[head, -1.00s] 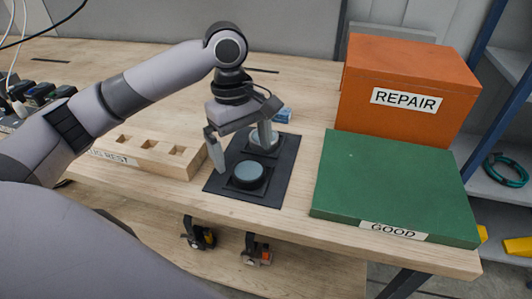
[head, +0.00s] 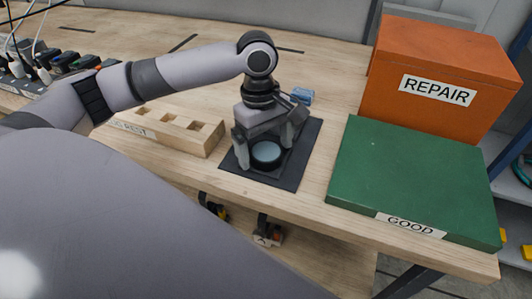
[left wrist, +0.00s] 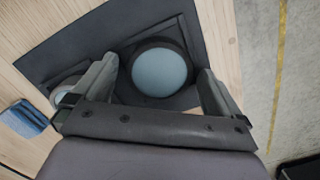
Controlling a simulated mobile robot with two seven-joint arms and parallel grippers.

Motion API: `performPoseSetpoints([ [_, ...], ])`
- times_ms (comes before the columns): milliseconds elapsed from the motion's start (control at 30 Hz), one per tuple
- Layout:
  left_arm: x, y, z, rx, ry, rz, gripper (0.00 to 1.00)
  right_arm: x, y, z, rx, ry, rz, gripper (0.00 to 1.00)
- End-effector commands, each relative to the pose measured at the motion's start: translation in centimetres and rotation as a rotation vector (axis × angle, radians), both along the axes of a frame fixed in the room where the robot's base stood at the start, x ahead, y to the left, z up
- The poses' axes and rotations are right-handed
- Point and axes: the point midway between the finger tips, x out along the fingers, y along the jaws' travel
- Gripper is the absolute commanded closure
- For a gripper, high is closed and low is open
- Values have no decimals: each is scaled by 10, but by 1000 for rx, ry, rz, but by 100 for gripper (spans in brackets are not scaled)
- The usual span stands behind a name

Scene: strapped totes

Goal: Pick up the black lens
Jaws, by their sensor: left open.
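The black lens (head: 266,153), a round black ring with pale blue-grey glass, sits on a dark mat (head: 296,160) near the table's front edge. It also shows in the left wrist view (left wrist: 160,72). My left gripper (head: 264,147) points down over it, open, with one finger on each side. In the left wrist view, the gripper (left wrist: 157,80) has gaps between its fingers and the lens ring, though contact is hard to judge. A second round lens (left wrist: 65,95) is partly hidden behind a finger there. My right gripper is not in view.
A wooden block with square holes (head: 170,130) stands left of the mat. A green GOOD box (head: 410,175) and an orange REPAIR box (head: 440,70) stand to the right. A small blue object (head: 302,96) lies behind the mat. The table's front edge is close.

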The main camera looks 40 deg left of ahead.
Motion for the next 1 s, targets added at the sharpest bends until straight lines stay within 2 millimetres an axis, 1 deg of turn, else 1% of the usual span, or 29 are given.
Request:
performPoseSetpoints([
  [33, 0, 0, 0, 0, 0, 0, 0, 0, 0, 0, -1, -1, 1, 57],
  [67, 0, 0, 0, 0, 0, 0, 6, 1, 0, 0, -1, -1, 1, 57],
  [100, 0, 0, 0, 0, 0, 0, 20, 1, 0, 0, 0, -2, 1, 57],
  [167, 0, 0, 0, 0, 0, 0, 39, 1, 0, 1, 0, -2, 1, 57],
  [200, 0, 0, 0, 0, 0, 0, 52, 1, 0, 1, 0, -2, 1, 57],
  [233, 0, 0, 0, 0, 0, 0, 62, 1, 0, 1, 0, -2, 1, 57],
  [267, 0, 0, 0, 0, 0, 0, 64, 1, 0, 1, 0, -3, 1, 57],
  [500, 0, 0, 2, 0, -1, 0, 64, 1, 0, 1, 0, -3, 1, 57],
  [667, 1, 0, 9, -1, -3, 0, 64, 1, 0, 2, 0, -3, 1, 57],
  [767, 1, 0, 21, -1, -4, -1, 64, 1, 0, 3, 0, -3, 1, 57],
  [867, 1, -1, 40, -2, -6, -1, 64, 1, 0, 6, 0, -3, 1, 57],
  [967, 1, -1, 66, -3, -8, -2, 64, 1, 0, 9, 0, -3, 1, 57],
  [1000, 2, -1, 79, -3, -9, -1, 64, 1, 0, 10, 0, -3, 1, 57],
])
